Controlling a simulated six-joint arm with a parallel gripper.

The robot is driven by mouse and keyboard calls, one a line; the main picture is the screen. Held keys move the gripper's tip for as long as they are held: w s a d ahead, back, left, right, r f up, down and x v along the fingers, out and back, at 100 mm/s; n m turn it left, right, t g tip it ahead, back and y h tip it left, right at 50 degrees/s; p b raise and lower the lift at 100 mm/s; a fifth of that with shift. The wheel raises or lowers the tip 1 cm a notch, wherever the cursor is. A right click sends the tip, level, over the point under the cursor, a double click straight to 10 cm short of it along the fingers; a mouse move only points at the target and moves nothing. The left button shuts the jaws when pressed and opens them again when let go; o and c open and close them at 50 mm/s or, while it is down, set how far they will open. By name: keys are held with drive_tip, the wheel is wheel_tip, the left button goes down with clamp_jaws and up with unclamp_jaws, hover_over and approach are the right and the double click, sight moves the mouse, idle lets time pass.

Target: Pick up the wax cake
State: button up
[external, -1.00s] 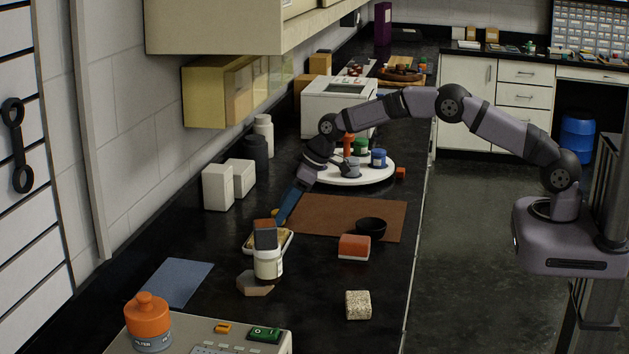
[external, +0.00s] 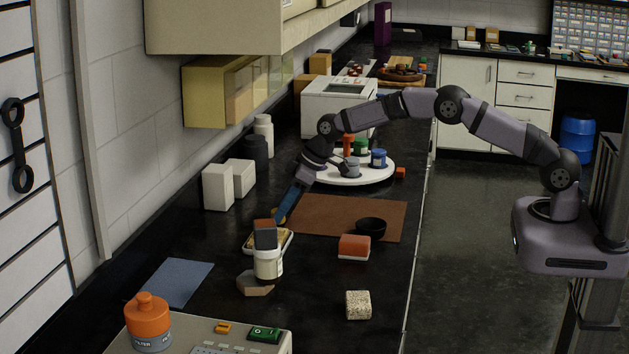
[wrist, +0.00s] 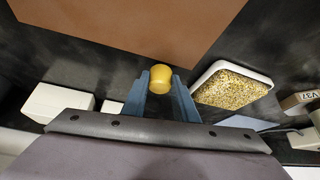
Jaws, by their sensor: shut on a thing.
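The wax cake is a small, rounded yellow piece (wrist: 160,77) at the middle of the wrist view. My gripper (wrist: 160,84) has its two blue fingers on either side of it, shut on it. In the external view my gripper (external: 281,215) points down at the left edge of the brown mat, behind the jar. Only a little yellow shows by the fingertips there, so any gap between the cake and the counter is hard to judge.
A white tray of golden granules (wrist: 232,85) lies close to the right of my fingers in the wrist view. The brown mat (external: 345,212) is mostly bare. A white jar (external: 268,264), black bowl (external: 371,227) and orange-topped block (external: 354,246) stand nearby.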

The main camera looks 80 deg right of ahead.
wheel_tip(320, 180, up, 10)
drive_tip(key=shift+f+b, duration=0.15)
drive_tip(key=shift+b, duration=0.75)
